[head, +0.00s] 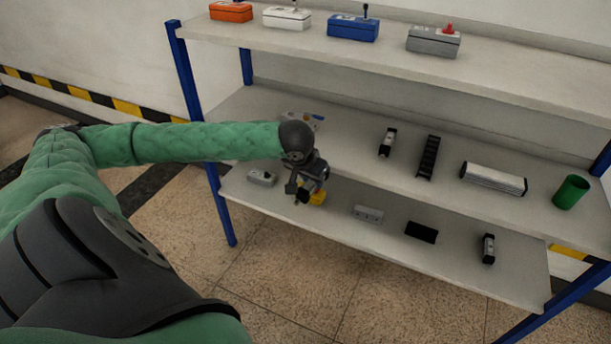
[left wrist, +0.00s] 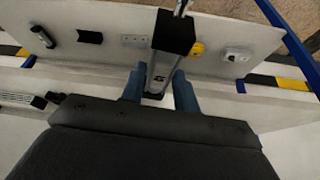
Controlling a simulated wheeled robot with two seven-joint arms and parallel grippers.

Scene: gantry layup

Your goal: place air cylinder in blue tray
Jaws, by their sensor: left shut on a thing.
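My left gripper (head: 306,178) is at the front edge of the shelving, between the middle and lower shelves. In the left wrist view, my left gripper (left wrist: 158,82) is shut on the air cylinder (left wrist: 165,68). The cylinder has a silver body, a black end block and a thin metal rod pointing away from the gripper. In the head view, the cylinder's dark end (head: 303,196) shows small below the gripper, in front of a yellow object on the lower shelf. I cannot make out a blue tray in either view. My right gripper is not in view.
The middle shelf holds a black rail (head: 428,157), a silver profile (head: 494,179) and a green cup (head: 571,192). The lower shelf holds a yellow object (head: 319,198), a grey block (head: 368,214) and a black block (head: 421,232). A blue box (head: 353,28) stands on the top shelf.

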